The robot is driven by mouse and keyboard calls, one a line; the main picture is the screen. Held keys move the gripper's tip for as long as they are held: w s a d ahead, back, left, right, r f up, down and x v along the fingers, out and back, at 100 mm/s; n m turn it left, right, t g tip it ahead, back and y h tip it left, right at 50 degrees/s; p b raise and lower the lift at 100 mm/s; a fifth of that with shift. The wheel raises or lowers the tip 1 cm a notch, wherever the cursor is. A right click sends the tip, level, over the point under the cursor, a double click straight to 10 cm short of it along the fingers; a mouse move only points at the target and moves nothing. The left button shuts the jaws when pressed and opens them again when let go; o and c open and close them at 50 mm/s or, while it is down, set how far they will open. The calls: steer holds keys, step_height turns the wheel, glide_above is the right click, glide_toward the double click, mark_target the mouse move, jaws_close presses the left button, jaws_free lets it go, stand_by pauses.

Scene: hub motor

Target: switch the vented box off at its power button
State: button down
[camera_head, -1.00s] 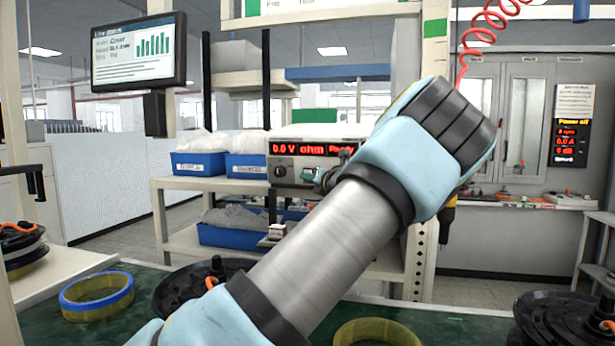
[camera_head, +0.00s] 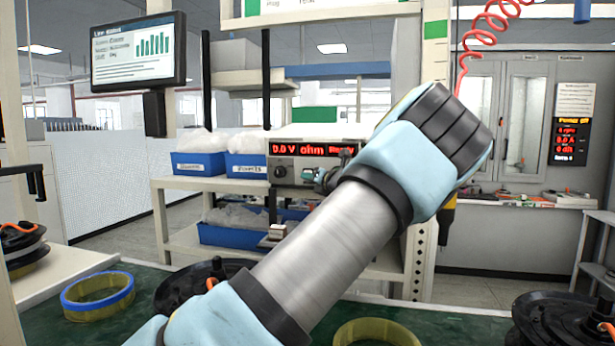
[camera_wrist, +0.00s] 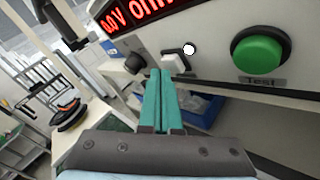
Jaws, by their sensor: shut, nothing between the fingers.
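The box with the lit red display reading "0.0 V ohm" (camera_head: 283,173) stands on the shelf behind the bench; no vents show clearly. The wrist view shows its pale front panel (camera_wrist: 217,38), with a black knob (camera_wrist: 134,63), a small white button (camera_wrist: 173,64), a bright white spot beside it, and a large green button marked "Test" (camera_wrist: 258,52). My gripper (camera_wrist: 161,74) is shut and empty, its teal fingertips just below and left of the white button. Whether they touch it I cannot tell. In the head view my arm hides part of the box.
Blue bins (camera_head: 199,164) stand left of the box. Yellow rings, one blue-rimmed (camera_head: 97,296), and dark reels (camera_head: 562,318) lie on the green bench. A red coiled hose (camera_head: 484,38) hangs at upper right.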

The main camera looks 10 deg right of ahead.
steer(key=shift+w+d+r+p, duration=0.1)
steer(key=shift+w+d+p, duration=0.15)
steer(key=shift+w+p, duration=0.15)
stand_by(0.4)
steer(key=shift+s+a, duration=0.1)
steer(key=shift+s, duration=0.05)
steer(key=shift+s+a+f+b, duration=0.2)
steer(key=shift+s+a+b, duration=0.15)
steer(key=shift+s+b, duration=0.3)
stand_by(0.3)
steer(key=shift+s+a+f+b, duration=0.1)
steer(key=shift+s+a+b, duration=0.3)
steer(key=shift+s+b, duration=0.25)
steer(key=shift+s+a+f+b, duration=0.1)
steer(key=shift+s+a+b, duration=0.3)
steer(key=shift+s, duration=0.4)
steer(key=shift+s+a+f+b, duration=0.1)
steer(key=shift+s+a+b, duration=0.3)
steer(key=shift+s+b, duration=0.25)
